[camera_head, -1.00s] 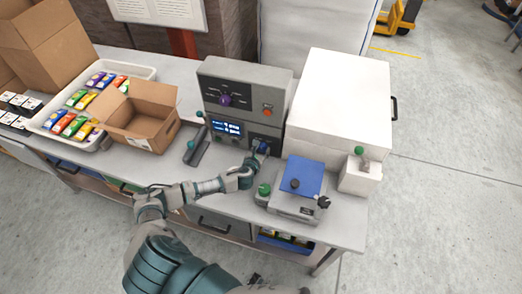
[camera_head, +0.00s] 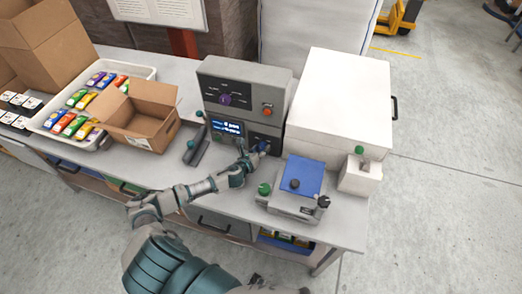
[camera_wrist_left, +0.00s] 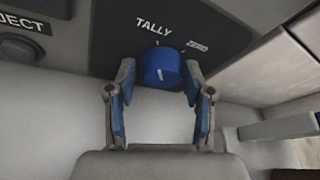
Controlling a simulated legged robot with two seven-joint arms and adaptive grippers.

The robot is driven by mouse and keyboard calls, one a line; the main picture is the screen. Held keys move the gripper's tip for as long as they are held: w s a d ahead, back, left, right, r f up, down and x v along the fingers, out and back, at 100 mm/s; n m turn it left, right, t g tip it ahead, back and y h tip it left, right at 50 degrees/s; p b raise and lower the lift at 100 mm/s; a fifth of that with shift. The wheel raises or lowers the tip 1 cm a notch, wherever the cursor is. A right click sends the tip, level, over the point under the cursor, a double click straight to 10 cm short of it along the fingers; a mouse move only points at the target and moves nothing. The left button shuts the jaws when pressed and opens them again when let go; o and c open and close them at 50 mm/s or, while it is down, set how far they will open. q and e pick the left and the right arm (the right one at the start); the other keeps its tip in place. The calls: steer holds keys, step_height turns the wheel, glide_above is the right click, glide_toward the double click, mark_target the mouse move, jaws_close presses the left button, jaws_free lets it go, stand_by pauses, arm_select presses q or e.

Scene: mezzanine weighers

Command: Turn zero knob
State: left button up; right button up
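The blue zero knob (camera_wrist_left: 160,68) has a white pointer mark and sits on a dark panel between the label TALLY and a second label too blurred to read surely. In the head view the knob (camera_head: 264,147) is low on the right of the grey console (camera_head: 222,75). My left gripper (camera_wrist_left: 160,80) is open, with one finger on each side of the knob. Gaps show between the fingers and the knob. In the head view my left gripper (camera_head: 252,155) is small and partly merges with the panel. My right gripper is not in view.
A purple knob (camera_head: 224,100), a red button (camera_head: 267,111) and a lit display (camera_head: 228,127) are on the console. A blue-topped weigher (camera_head: 298,173) stands to the right, before a white cabinet (camera_head: 341,98). An open cardboard box (camera_head: 136,118) stands left.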

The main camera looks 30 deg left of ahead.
arm_select(q)
steer(key=shift+o, duration=0.2)
steer(key=shift+f, duration=0.1)
steer(key=shift+s, duration=0.1)
steer(key=v, duration=1.1)
steer(key=shift+s, duration=0.35)
